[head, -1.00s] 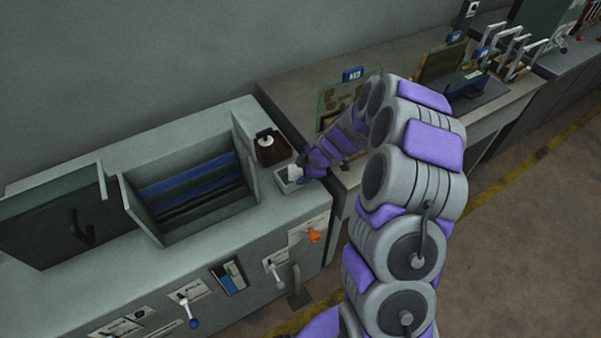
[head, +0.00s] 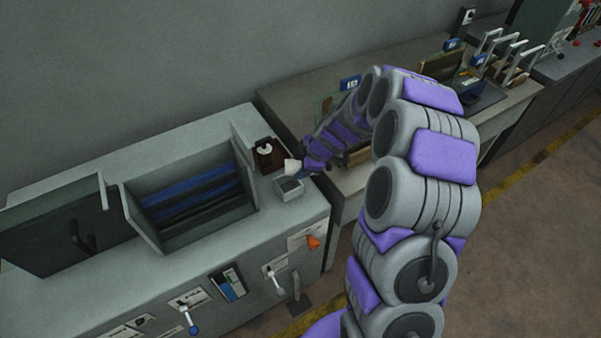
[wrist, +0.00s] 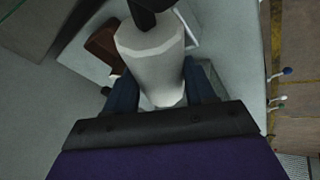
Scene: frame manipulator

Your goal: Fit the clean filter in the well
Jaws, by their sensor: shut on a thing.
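My gripper (head: 301,167) is shut on a white filter (head: 291,165), above and just behind a small grey open tray (head: 289,189) on the cabinet top. In the wrist view the filter (wrist: 150,62) is a pale, tapered, faceted cup between the dark fingers of my gripper (wrist: 158,92). The tray looks empty. A dark brown block (head: 270,155) with a white round piece on top stands left of the gripper; the block (wrist: 103,43) also shows in the wrist view. I cannot tell for certain which opening is the well.
An open bin (head: 195,205) with blue and dark slats and a raised dark lid (head: 55,225) stand to the left on the cabinet (head: 150,285). Levers line the cabinet front. A bench with a framed panel and racks lies to the right.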

